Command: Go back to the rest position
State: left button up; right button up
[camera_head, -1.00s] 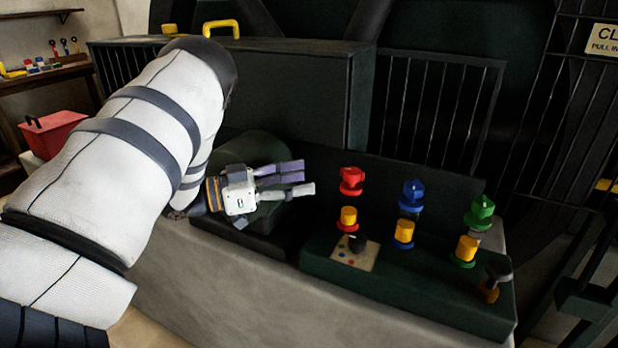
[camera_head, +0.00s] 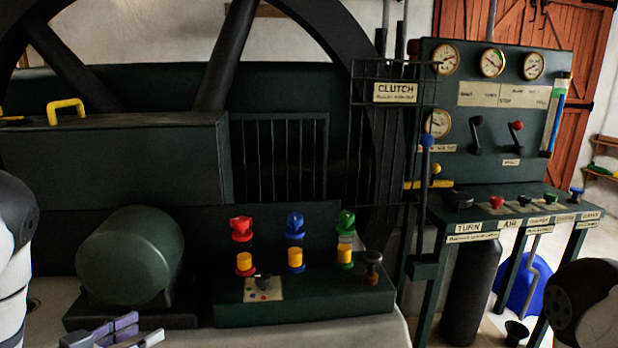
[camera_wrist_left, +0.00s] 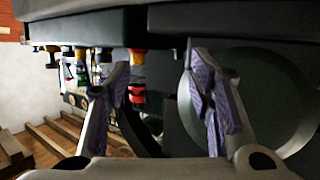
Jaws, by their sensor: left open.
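My left gripper (camera_head: 118,335) shows at the bottom left of the head view, its purple-padded fingers cut by the lower edge. It is in front of and below the green rounded motor housing (camera_head: 132,255). In the left wrist view the gripper (camera_wrist_left: 163,90) has its two fingers spread apart with nothing between them. The left forearm is only partly seen at the left edge. My right gripper is out of view; a piece of my right arm shows at the lower right.
A dark green box (camera_head: 300,302) with red, blue and green knobs stands right of the motor housing. Further right are a clutch cage (camera_head: 395,92) and a gauge panel (camera_head: 510,95) over a lever stand. A large wheel rises behind.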

pick_arm(q)
jog(key=s+d+f+n+g+y, duration=0.1)
jog(key=s+d+f+g+y, duration=0.2)
jog(key=f, duration=0.4)
jog(key=s+d+f+n+g, duration=0.1)
jog(key=s+d+f+g, duration=0.2)
jog(key=s+d+f, duration=0.3)
jog(key=s+d+f+g, duration=0.1)
jog(key=s+d+g, duration=0.1)
jog(key=s, duration=0.5)
jog(key=s+d+f+g, duration=0.1)
jog(key=s+g, duration=0.3)
jog(key=s, duration=0.4)
jog(key=s+d+f+n+g+y, duration=0.1)
jog(key=s+d+f+g, duration=0.1)
jog(key=s, duration=0.6)
jog(key=shift+s+d+f+g, duration=0.15)
jog(key=shift+d+f+g, duration=0.15)
jog(key=shift+g, duration=0.4)
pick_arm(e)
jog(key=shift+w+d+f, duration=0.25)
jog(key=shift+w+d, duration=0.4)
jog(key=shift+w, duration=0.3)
